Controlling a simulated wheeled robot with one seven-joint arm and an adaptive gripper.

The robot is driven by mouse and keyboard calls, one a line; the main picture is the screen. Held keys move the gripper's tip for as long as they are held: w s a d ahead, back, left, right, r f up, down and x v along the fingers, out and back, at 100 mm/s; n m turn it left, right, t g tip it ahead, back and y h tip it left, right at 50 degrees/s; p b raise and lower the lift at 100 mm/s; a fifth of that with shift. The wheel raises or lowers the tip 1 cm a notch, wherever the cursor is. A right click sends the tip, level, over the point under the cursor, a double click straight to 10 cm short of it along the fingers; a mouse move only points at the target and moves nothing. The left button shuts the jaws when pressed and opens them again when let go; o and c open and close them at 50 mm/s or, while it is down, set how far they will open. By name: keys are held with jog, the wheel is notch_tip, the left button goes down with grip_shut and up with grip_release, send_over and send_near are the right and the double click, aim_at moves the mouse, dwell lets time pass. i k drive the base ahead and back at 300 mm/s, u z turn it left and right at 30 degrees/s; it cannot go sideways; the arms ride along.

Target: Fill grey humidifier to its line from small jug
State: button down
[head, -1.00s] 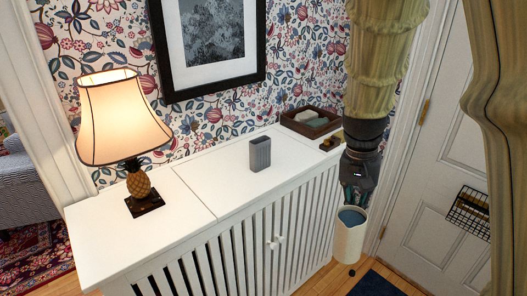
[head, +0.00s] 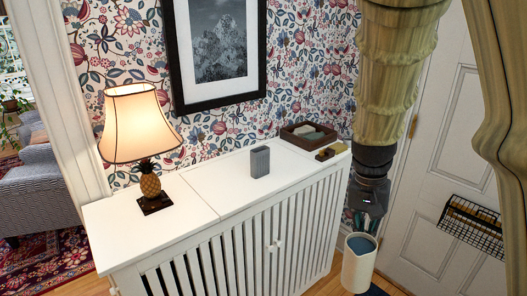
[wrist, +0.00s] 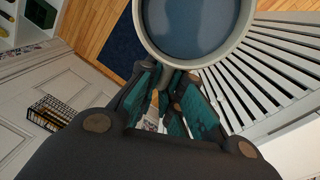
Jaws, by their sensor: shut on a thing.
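The grey humidifier (head: 260,162) is a small upright ribbed box on the white slatted cabinet top, near its middle. Its fill line and the level inside are too small to tell. The small jug (head: 357,268) is cream-coloured and holds bluish liquid. It hangs upright in front of the cabinet's right end, lower than the top. My gripper (head: 362,213) is shut on the jug's handle, above and beside it. In the wrist view the jug's round rim (wrist: 240,48) and the liquid show, with the teal fingers (wrist: 166,100) at the handle.
A lit lamp (head: 137,125) with a pineapple base stands on the cabinet's (head: 206,200) left end. A brown tray (head: 308,136) and a small dark-and-yellow object (head: 325,154) are at the right end. The top around the humidifier is clear. A wire basket (head: 470,228) hangs on the door.

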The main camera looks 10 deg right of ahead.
aim_at(259, 157)
jog(key=z, duration=2.05)
jog(key=i, duration=2.15)
jog(key=u, duration=0.45)
